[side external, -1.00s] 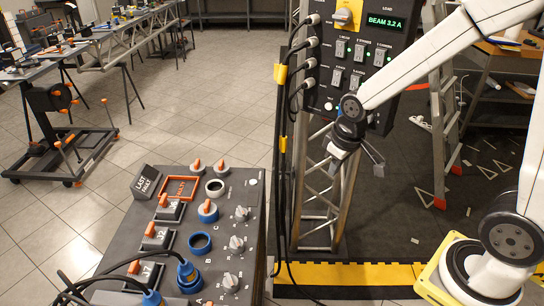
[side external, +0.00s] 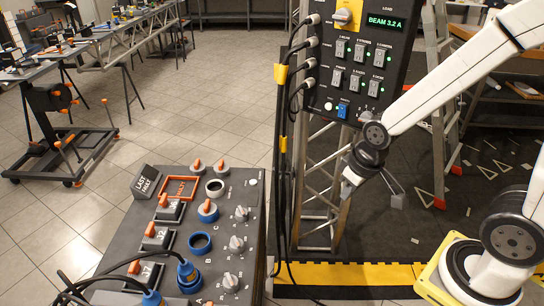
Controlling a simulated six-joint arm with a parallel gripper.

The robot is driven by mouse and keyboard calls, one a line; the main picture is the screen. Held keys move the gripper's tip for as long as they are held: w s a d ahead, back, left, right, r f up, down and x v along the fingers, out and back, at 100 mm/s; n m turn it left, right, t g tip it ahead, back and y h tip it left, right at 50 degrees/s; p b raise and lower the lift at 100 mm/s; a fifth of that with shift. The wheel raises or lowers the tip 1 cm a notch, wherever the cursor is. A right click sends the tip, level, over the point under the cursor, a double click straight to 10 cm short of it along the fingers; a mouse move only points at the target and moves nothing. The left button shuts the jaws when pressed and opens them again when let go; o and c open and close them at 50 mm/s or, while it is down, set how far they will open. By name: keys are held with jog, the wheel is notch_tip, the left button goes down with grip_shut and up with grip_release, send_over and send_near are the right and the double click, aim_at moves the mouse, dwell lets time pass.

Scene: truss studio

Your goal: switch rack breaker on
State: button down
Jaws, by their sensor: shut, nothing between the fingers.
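The dark upright panel (side external: 359,62) stands at the top centre in the side external view. The labels are too small to tell which is the rack breaker. My gripper (side external: 373,184) is shut and empty, below the panel and apart from it, in front of the truss.
A sloped console (side external: 250,215) with orange levers, knobs and blue sockets stands at lower left. Black cables (side external: 283,150) hang left of the panel. A metal ladder (side external: 440,130) stands behind my arm. A yellow-black strip (side external: 350,274) edges the dark floor.

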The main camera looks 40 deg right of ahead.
aim_at(335, 81)
jog(key=shift+w+r, duration=0.1)
jog(key=w+d+r+t+h, duration=0.2)
jog(key=w+d+r+h, duration=0.2)
jog(key=w+d+r, duration=1.4)
jog(key=shift+w+r+n+t+h, duration=0.2)
jog(key=shift+w+n+t+h, duration=0.15)
jog(key=shift+w, duration=0.55)
jog(key=shift+d+f, duration=0.1)
jog(key=x, duration=0.3)
jog(key=d+x, duration=0.1)
jog(key=x, duration=0.3)
jog(key=d+r+x, duration=0.1)
jog(key=x, duration=0.3)
jog(key=shift+d+f, duration=0.15)
jog(key=shift+f, duration=0.05)
jog(key=shift+w+d, duration=0.1)
jog(key=shift+d, duration=0.45)
jog(key=shift+f, duration=0.1)
